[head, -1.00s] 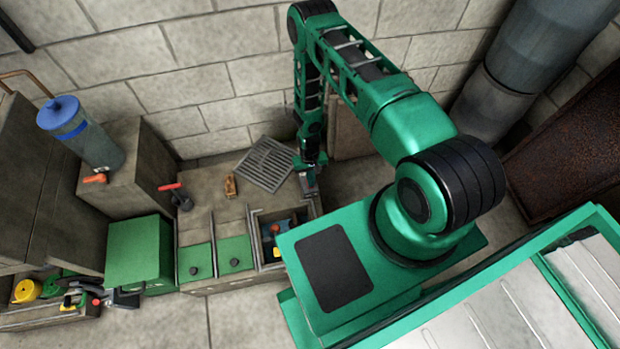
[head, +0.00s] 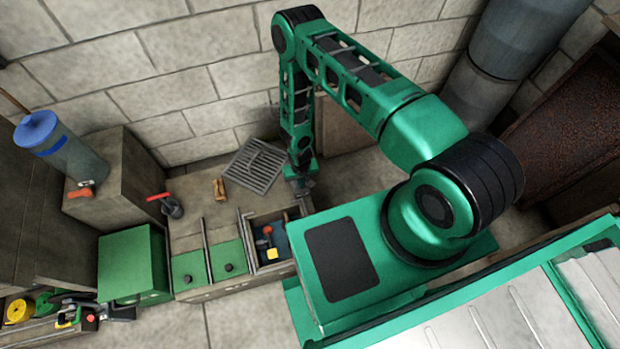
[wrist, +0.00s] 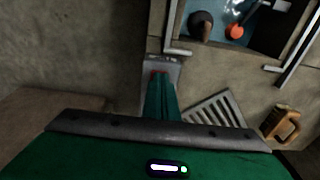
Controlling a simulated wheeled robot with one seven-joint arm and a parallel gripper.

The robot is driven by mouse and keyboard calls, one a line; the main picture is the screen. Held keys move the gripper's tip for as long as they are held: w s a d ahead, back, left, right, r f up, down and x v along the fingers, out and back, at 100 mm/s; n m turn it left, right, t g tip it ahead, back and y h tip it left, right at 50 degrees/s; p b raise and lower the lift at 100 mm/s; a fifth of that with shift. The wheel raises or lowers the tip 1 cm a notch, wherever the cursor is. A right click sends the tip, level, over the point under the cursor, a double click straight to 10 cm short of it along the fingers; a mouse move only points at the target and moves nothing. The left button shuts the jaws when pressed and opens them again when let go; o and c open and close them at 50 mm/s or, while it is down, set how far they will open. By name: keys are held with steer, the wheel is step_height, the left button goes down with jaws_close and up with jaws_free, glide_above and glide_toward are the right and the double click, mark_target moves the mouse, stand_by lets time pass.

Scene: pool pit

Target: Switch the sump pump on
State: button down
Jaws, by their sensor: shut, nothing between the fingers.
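The sump pit (head: 251,255) is an open rectangular hole with blue water in the bench top. Inside it are an orange-red float (head: 269,231) and a yellow part. The wrist view also shows the float (wrist: 235,32) beside a dark rounded object (wrist: 200,24). I cannot tell which part is the pump's switch. My gripper (head: 304,194) is shut and empty, by the pit's far right corner. In the wrist view my gripper (wrist: 160,72) points down just outside the pit's rim. My own arm and base hide the pit's right side in the head view.
A metal grate (head: 256,165) lies behind the pit, with a wooden brush-like block (head: 219,188) beside it. Two green lids (head: 227,261) with black knobs adjoin the pit. A red-handled tool (head: 167,204), green box (head: 134,266) and blue-lidded cylinder (head: 62,147) stand left.

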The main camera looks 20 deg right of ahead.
steer(key=shift+s+d+f, duration=0.25)
steer(key=shift+d+f, duration=0.05)
steer(key=shift+d, duration=0.05)
steer(key=shift+w+d+r, duration=0.1)
steer(key=shift+w+r, duration=0.1)
steer(key=shift+w, duration=0.7)
steer(key=shift+r, duration=0.5)
steer(key=s+r, duration=0.3)
steer(key=r, duration=1)
steer(key=shift+a, duration=0.45)
